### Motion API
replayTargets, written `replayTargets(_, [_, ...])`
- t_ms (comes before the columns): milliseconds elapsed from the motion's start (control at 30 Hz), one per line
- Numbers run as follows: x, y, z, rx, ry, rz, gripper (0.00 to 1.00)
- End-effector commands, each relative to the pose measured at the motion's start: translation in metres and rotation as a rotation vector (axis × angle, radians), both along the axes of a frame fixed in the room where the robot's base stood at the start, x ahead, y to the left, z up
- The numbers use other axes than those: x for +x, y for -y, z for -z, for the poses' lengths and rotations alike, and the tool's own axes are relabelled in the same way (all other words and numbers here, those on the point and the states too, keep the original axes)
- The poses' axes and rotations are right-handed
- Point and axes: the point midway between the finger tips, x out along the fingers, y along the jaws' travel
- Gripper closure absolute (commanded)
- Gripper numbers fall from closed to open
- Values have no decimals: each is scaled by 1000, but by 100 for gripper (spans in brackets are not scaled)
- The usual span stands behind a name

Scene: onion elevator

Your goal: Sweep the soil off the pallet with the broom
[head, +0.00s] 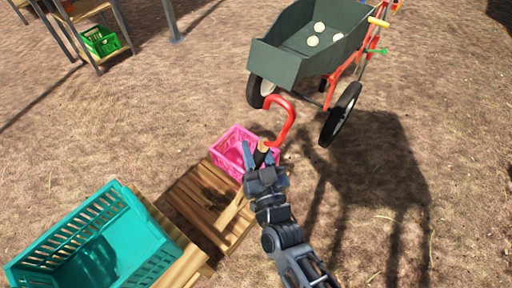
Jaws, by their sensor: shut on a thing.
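The wooden pallet (178,204) lies on the ground left of my arm. Dark soil (213,198) is on its slats, near the right side. My gripper (260,164) is shut on the broom, over the pallet's right edge next to the pink crate. A short tan and dark piece of the broom handle (263,147) sticks up between the fingers. A pale wooden piece (232,210) slants down to the slats below the gripper; it may be part of the broom. The broom's bristles cannot be made out.
A pink crate (228,143) stands behind the pallet, and a teal crate (118,195) at its front left. A red hook-shaped bar (291,118) rises by my gripper. A green cart (284,65) with pale balls stands behind. A green crate (101,42) is far left. Right ground is clear.

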Motion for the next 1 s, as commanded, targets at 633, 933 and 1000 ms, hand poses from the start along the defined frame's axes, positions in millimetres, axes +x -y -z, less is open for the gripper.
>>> replayTargets(633, [0, 0, 78, 1, 3, 0, 100])
replayTargets(933, [1, 0, 78, 1, 3, 0, 100])
replayTargets(1000, [1, 0, 78, 1, 3, 0, 100])
